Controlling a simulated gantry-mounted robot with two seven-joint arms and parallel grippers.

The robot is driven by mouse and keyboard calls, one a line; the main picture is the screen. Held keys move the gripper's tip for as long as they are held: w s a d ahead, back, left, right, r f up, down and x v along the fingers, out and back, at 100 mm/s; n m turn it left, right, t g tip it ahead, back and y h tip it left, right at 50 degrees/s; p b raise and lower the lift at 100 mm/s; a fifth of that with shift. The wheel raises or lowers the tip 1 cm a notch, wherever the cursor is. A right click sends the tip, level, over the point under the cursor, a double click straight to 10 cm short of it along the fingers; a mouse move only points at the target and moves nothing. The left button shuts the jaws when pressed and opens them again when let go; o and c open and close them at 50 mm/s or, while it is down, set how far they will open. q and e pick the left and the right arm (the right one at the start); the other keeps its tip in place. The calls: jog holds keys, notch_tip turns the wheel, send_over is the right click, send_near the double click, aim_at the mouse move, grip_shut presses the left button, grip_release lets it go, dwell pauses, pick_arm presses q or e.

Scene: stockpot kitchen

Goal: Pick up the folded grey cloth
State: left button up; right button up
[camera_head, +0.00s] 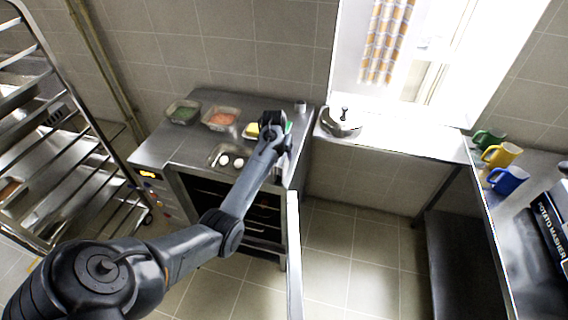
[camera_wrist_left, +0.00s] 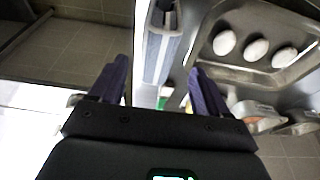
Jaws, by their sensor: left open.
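A grey-blue strip with pale bands, which looks like the folded grey cloth (camera_wrist_left: 162,52), shows in the left wrist view. It lies along the edge of the steel counter, between the lines of my two fingers. My left gripper (camera_wrist_left: 158,68) is open, with a dark finger on each side of the strip and nothing visibly held. I cannot tell whether the fingers touch it. In the head view my left gripper (camera_head: 272,124) is over the right part of the steel counter and hides the cloth there. My right gripper is not in view.
The steel counter (camera_head: 160,150) holds a tray with eggs (camera_head: 228,159), a container of green food (camera_head: 183,112) and one of orange food (camera_head: 221,118). A lidded pot (camera_head: 341,122) stands right of it. Several mugs (camera_head: 502,155) stand at far right. A rack (camera_head: 60,140) is at left.

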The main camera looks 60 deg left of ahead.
aim_at(282, 162)
pick_arm(q)
jog(key=shift+x, duration=0.95)
jog(key=shift+f, duration=0.35)
jog(key=shift+w+b+x, duration=0.15)
jog(key=shift+b+x, duration=0.05)
jog(key=shift+x, duration=1.05)
jog(key=shift+w+b+x, duration=0.1)
jog(key=shift+b+x, duration=0.05)
jog(key=shift+x, duration=1.05)
jog(key=shift+r, duration=0.1)
jog(key=shift+c, duration=0.2)
jog(key=c, duration=1.1)
jog(key=shift+c, duration=0.2)
notch_tip(282, 162, up, 4)
jog(key=shift+r, duration=0.1)
jog(key=w+d+r, duration=0.6)
jog(key=d, duration=0.4)
jog(key=shift+r, duration=0.4)
